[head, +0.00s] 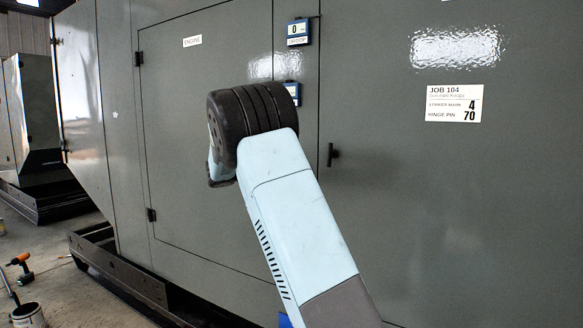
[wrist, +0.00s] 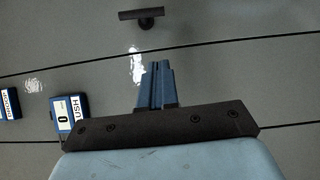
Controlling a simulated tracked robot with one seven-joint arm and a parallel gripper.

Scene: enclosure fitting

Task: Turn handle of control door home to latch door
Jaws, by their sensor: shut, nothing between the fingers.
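The black door handle (head: 333,155) sits on the grey control door (head: 440,220), just right of a vertical seam. Its bar stands about upright, close to parallel with the seam. In the wrist view the handle (wrist: 148,17) is at the top, its bar lying nearly along the seam direction. My gripper (wrist: 157,68) is shut and empty, its blue fingers together below the handle in that view and apart from it. In the head view my arm hides the fingers. Whether the door is fully flush cannot be told.
The ENGINE door (head: 190,150) is at left. A job label (head: 454,103) is at right. A drill (head: 20,267) and bucket (head: 28,316) stand on the floor.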

